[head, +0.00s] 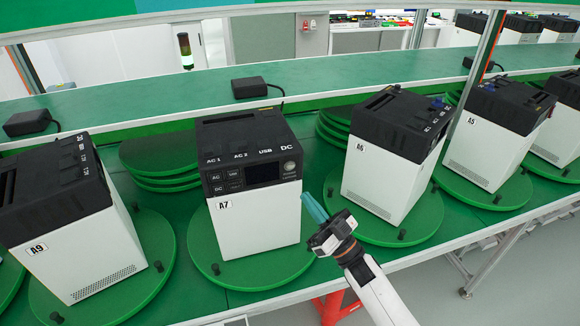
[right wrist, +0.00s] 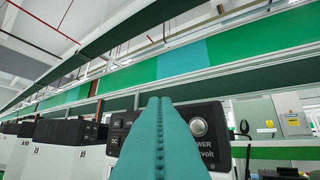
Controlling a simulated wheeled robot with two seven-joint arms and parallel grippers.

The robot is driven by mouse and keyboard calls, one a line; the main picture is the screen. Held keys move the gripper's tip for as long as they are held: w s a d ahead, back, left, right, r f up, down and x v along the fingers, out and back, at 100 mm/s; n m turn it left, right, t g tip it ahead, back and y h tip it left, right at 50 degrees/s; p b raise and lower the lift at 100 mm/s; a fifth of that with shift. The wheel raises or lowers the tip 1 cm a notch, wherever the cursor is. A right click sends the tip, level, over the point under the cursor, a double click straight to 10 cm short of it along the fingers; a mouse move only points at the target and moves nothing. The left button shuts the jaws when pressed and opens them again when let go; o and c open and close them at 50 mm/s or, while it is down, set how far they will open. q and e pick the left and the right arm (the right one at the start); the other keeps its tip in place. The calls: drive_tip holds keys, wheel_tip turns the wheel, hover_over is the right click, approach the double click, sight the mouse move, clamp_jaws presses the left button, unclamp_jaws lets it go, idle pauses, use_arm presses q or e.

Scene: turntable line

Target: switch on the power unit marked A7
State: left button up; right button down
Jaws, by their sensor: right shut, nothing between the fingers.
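The power unit marked A7 (head: 256,218) stands upright on a green turntable (head: 205,262), its black front panel facing me. The panel has AC and DC buttons at left, a dark display (head: 263,172) and a round button (head: 289,166) at right. My right gripper (head: 312,204) has its teal fingers shut and empty, just right of the unit's front and below the round button. In the right wrist view the shut fingers (right wrist: 158,140) cover the middle of the panel, and the round button (right wrist: 198,127) shows to their right. My left gripper is out of view.
Unit A9 (head: 84,240) stands at left, turned away; units A6 (head: 376,180) and A5 (head: 487,149) stand at right on their own turntables. Stacked green discs (head: 160,165) lie behind. Black adapters (head: 250,88) sit on the raised shelf (head: 190,95).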

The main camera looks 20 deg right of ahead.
drive_tip(key=b, duration=0.4)
approach(286, 161)
wheel_tip(286, 161, up, 3)
drive_tip(key=w+a, duration=0.1)
drive_tip(key=a, duration=0.1)
drive_tip(key=shift+w+a+b, duration=0.25)
drive_tip(key=shift+w+b, duration=0.1)
drive_tip(key=shift+w, duration=0.3)
drive_tip(key=shift+w, duration=0.1)
idle(1.1)
drive_tip(key=shift+w+b, duration=0.3)
drive_tip(key=shift+w+b, duration=0.3)
drive_tip(key=shift+w, duration=0.05)
idle(0.5)
drive_tip(key=shift+s, duration=0.1)
drive_tip(key=shift+s+p, duration=0.55)
drive_tip(key=shift+s, duration=0.15)
